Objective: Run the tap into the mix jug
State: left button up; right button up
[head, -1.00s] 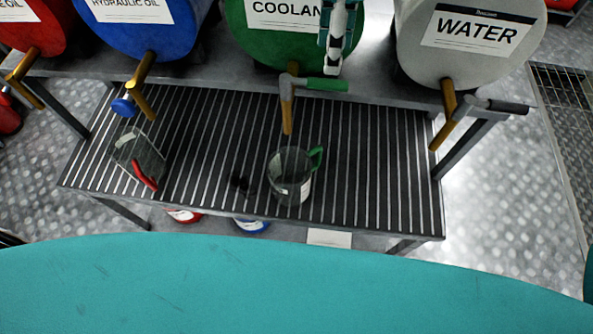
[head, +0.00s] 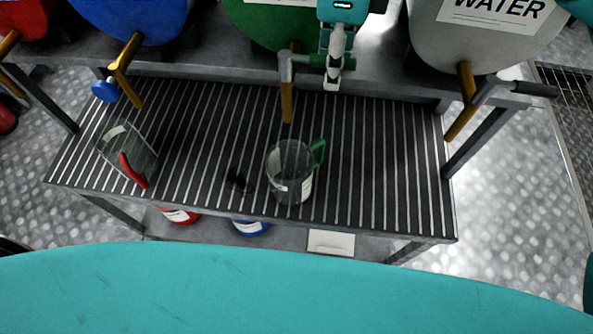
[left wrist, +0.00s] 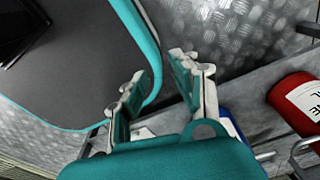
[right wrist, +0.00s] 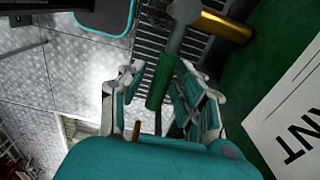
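A clear jug with a green handle (head: 291,180) stands upright on the slatted shelf, below the brass spout (head: 287,103) of the green drum's tap. The tap's green lever (head: 317,60) points right and is partly hidden by my right gripper (head: 333,84). In the right wrist view, the green lever (right wrist: 160,82) lies between the spread fingers of my right gripper (right wrist: 165,88); I cannot tell whether they touch it. My left gripper (left wrist: 158,85) is open and empty, seen only in its wrist view. I cannot make out liquid in the jug.
A clear jug with a red handle (head: 127,153) is on the shelf's left side. The blue drum (head: 135,20) and grey water drum (head: 485,45) also have taps. The slatted shelf (head: 390,180) is clear on the right. Containers stand underneath.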

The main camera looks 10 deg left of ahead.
grip_shut()
jog(key=s+m, duration=0.1)
jog(key=m, duration=0.2)
jog(key=s+a+m, duration=0.1)
jog(key=s+m, duration=0.1)
jog(key=m, duration=0.1)
jog(key=s+a+m, duration=0.1)
jog(key=m, duration=0.2)
jog(key=shift+s, duration=0.3)
